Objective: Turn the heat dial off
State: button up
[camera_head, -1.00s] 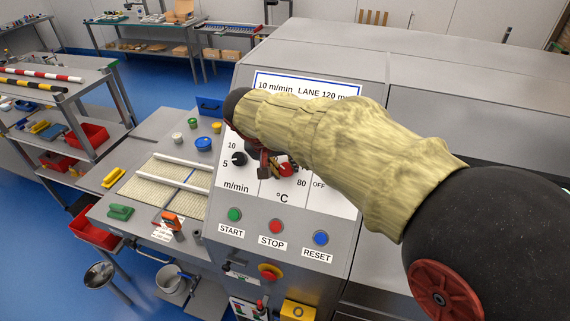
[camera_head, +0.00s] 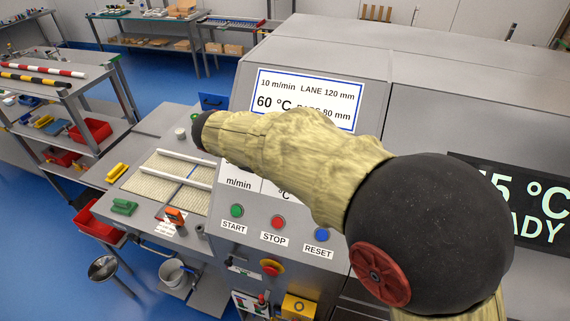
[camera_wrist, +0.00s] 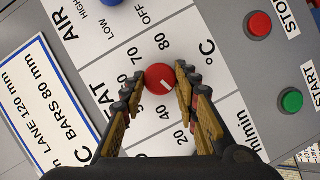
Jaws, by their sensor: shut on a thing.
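The heat dial (camera_wrist: 160,77) is a round red knob with a short white mark, on a white panel with temperature numbers and a °C label. In the wrist view, my gripper (camera_wrist: 159,73) has one finger on each side of it and is shut on it. The mark lies toward the lower right of the knob in that view; the exact setting is hard to read. In the head view, my sleeved arm hides the dial and the fingers. The control panel (camera_head: 238,184) shows below the arm.
Green START (camera_head: 237,211), red STOP (camera_head: 278,223) and blue RESET (camera_head: 322,235) buttons sit below the dials. A red emergency knob (camera_head: 271,267) is lower. A blue knob (camera_wrist: 112,2) labelled AIR is near the heat dial. A dark display (camera_head: 530,205) at the right is partly hidden.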

dwell(0.4)
jog(key=o, duration=1.1)
jog(key=shift+o, duration=0.3)
jog(key=shift+a, duration=0.1)
jog(key=v, duration=1.2)
jog(key=shift+f, duration=0.1)
